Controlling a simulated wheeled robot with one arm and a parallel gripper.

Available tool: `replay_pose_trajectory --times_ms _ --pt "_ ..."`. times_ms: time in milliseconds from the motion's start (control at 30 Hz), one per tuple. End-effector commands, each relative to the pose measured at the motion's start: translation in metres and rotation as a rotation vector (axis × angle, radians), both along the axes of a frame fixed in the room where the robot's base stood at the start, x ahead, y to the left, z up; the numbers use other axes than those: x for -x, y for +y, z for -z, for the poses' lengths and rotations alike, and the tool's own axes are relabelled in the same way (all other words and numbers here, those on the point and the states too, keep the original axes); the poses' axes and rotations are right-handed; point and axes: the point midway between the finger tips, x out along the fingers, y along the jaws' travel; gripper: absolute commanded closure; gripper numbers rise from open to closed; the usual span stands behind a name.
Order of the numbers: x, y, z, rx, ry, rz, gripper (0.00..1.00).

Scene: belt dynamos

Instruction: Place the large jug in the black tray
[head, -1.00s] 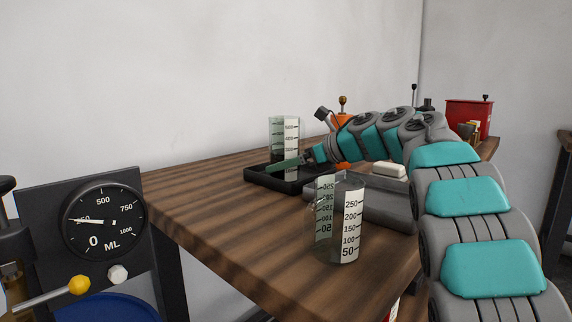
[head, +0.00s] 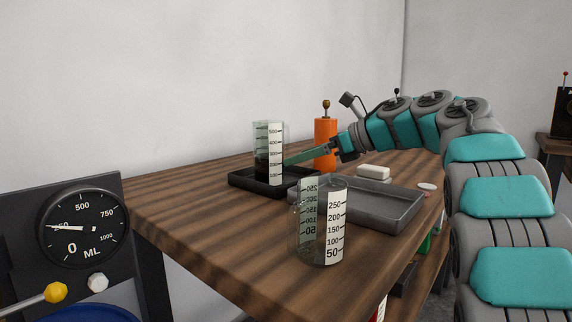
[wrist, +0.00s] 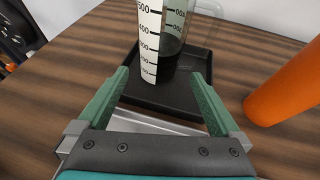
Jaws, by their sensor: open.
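The large jug (head: 262,140), clear with a white scale and dark contents low inside, stands upright in the black tray (head: 290,190). The jug also shows in the wrist view (wrist: 150,45), with the tray (wrist: 200,100) under it. My gripper (head: 287,160) is at the jug's right side, low over the tray. In the wrist view my gripper (wrist: 160,76) has its two green fingers spread wide, with the jug just beyond the fingertips. Nothing is held between them.
A smaller clear jug (head: 308,225) stands near the table's front edge. A grey tray (head: 385,205) lies right of it, with a white block (head: 373,172) behind. An orange cylinder (head: 325,140) stands close to my gripper. A dial panel (head: 80,228) is at the left.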

Motion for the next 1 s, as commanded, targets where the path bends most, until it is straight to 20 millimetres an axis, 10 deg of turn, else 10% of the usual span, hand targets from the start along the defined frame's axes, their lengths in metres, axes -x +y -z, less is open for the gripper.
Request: replay_pose_trajectory --times_ms 1000 --pt "0.009 -0.019 -0.009 0.000 0.000 0.000 0.00"
